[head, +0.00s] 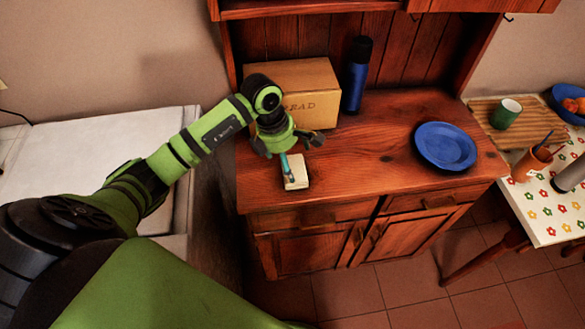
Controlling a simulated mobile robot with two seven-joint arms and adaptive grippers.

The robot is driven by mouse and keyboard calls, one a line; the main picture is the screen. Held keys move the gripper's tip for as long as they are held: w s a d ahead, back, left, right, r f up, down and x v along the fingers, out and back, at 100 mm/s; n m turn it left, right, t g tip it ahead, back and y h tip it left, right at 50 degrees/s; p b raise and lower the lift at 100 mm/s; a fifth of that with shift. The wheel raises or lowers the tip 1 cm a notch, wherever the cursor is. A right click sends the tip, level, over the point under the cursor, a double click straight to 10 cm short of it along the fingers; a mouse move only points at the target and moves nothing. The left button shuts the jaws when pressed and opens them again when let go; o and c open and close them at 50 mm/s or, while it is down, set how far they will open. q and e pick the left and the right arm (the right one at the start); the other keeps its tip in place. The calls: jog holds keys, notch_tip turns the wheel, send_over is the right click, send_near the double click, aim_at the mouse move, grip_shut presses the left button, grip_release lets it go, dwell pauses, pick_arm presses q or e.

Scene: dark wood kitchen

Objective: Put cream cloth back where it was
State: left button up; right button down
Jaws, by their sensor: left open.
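The cream cloth (299,172) lies as a small folded block on the wooden cabinet top, near its front left edge. My left gripper (291,149) is open just above and behind the cloth, in front of the bread box. A thin teal item (286,168) shows between the gripper and the cloth's left side; I cannot tell whether it touches the cloth. The gripper partly hides the space behind the cloth. My right gripper is not in view.
On the cabinet top (370,150) stand a bread box (318,98), a blue bottle (357,75) and a blue plate (446,146). The middle is clear. A table at right holds a green cup (506,113) and an orange holder (531,164).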

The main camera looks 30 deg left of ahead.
pick_arm(q)
jog(key=b+v, duration=0.1)
jog(key=v, duration=0.6)
